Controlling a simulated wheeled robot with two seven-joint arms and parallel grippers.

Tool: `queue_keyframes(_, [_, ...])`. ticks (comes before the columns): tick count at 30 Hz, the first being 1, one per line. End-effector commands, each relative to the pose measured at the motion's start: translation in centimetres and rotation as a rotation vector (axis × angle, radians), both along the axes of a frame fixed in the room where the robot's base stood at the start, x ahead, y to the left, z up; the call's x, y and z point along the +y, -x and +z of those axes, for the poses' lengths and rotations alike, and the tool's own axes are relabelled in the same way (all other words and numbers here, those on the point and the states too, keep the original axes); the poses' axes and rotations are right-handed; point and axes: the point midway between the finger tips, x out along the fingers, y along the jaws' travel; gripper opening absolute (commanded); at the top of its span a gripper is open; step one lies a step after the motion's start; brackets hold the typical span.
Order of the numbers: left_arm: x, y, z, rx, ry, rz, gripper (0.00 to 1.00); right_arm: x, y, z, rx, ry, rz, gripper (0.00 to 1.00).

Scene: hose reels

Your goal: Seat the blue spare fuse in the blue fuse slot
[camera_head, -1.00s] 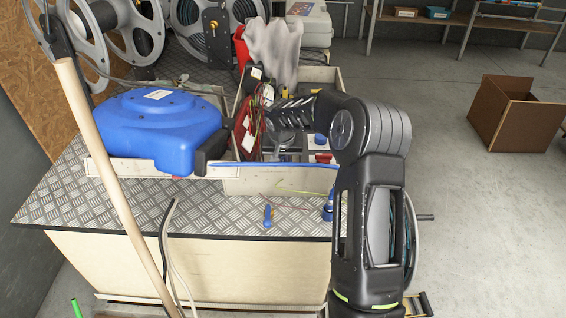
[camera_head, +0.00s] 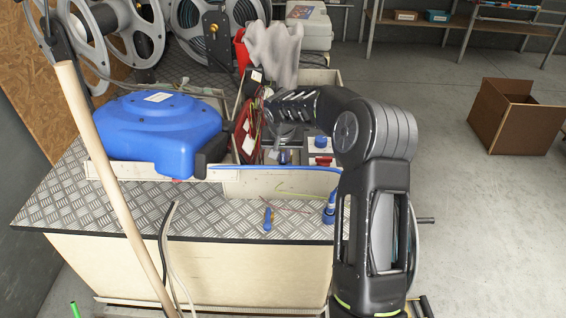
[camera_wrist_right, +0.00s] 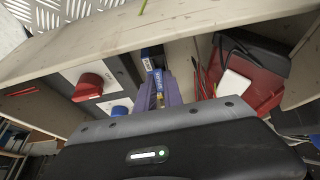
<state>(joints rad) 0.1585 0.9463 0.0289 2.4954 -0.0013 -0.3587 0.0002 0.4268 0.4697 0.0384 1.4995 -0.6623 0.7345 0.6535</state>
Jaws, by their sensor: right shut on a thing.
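My right gripper (camera_head: 284,140) reaches down into the light wooden bin on the bench, and its fingers are mostly hidden. In the right wrist view, a blue-violet piece with a yellow and blue label (camera_wrist_right: 158,88) lies just beyond the dark gripper housing. It appears to be the blue spare fuse in the jaws. The purple-blue piece also shows below the gripper in the head view (camera_head: 285,157). My left gripper is out of view.
A blue knob (camera_head: 321,142) and a red knob (camera_wrist_right: 88,87) sit on pale plates beside the fuse. The bin's wooden wall (camera_wrist_right: 130,30) stands close. Red cable (camera_head: 242,128) hangs left of the gripper. A blue hose reel (camera_head: 150,128) fills the bench's left side.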

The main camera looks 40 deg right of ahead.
Motion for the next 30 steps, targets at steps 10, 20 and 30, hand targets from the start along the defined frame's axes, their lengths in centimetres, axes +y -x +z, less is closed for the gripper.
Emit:
queue_keyframes(10, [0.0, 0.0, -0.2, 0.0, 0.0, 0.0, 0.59, 0.0, 0.0, 6.1, -0.002, 0.001, -0.001, 0.0])
queue_keyframes(20, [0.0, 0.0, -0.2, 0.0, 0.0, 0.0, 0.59, 0.0, 0.0, 6.8, 0.001, -0.001, -0.001, 0.0])
queue_keyframes(30, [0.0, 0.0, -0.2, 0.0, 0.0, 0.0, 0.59, 0.0, 0.0, 6.8, 0.0, 0.0, -0.001, 0.0])
